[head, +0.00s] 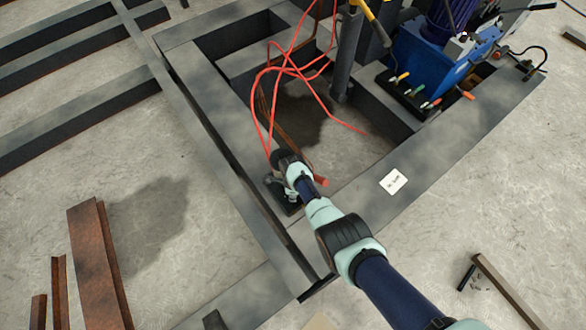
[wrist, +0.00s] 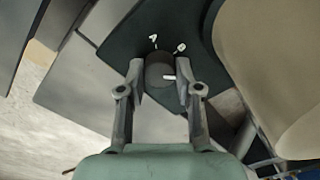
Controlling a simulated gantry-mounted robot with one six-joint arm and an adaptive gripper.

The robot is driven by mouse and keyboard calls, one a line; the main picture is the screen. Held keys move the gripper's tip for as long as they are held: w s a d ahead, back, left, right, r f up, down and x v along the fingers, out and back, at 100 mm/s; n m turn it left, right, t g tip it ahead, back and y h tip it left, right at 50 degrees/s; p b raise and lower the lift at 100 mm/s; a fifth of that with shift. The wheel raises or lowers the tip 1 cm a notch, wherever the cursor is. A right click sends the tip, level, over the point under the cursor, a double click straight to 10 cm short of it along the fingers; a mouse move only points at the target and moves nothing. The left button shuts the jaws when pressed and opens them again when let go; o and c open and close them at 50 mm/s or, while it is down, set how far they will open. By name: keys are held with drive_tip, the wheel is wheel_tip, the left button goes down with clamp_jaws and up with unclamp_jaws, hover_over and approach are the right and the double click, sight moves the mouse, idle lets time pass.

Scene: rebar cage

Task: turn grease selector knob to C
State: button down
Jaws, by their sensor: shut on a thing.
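The grease selector knob (wrist: 160,70) is a dark round knob on a dark plate (wrist: 185,27) in the wrist view. White letters A and B show just beyond the knob; a letter C is not visible. A short white mark on the knob points to the right. My gripper (wrist: 161,78) has one finger on each side of the knob and is shut on it. In the head view my gripper (head: 284,190) is down at the inner edge of the steel frame, over a dark base; the knob is hidden there.
A grey steel frame (head: 215,100) surrounds the spot. Red hoses (head: 262,110) hang just behind my gripper. A blue machine with coloured levers (head: 430,65) stands at the upper right. A white label (head: 393,181) lies on the frame. Rusty beams (head: 95,260) lie at lower left.

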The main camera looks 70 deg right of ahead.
drive_tip(key=shift+m, duration=1.2)
drive_tip(key=c, duration=0.8)
unclamp_jaws()
wheel_tip(320, 180, up, 12)
